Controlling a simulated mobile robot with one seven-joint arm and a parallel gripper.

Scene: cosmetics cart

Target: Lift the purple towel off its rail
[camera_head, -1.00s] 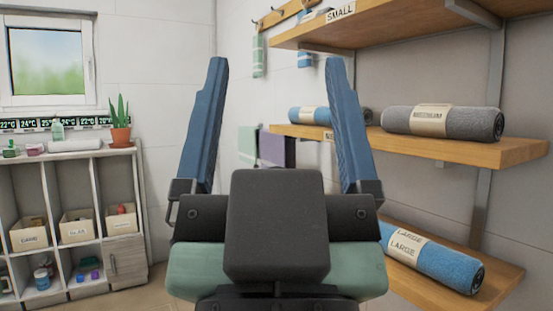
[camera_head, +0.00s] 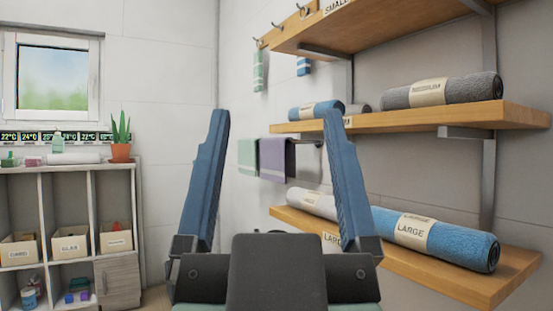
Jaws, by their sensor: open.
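The purple towel (camera_head: 274,160) hangs folded over a dark rail (camera_head: 308,143) on the back right wall, below the middle shelf. A green towel (camera_head: 248,157) hangs directly to its left. My gripper (camera_head: 277,115) is open, its two blue fingers pointing up and wide apart, with nothing between them. In the picture, the purple towel shows between the fingers but lies well beyond them, at the wall. The rail's right end is partly hidden by my right finger.
Wooden shelves (camera_head: 400,123) with rolled towels stick out on the right. A large blue roll (camera_head: 465,247) lies on the lower shelf (camera_head: 474,284). A cubby cabinet (camera_head: 88,165) with a potted plant (camera_head: 121,140) stands at left. Small towels hang from hooks above.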

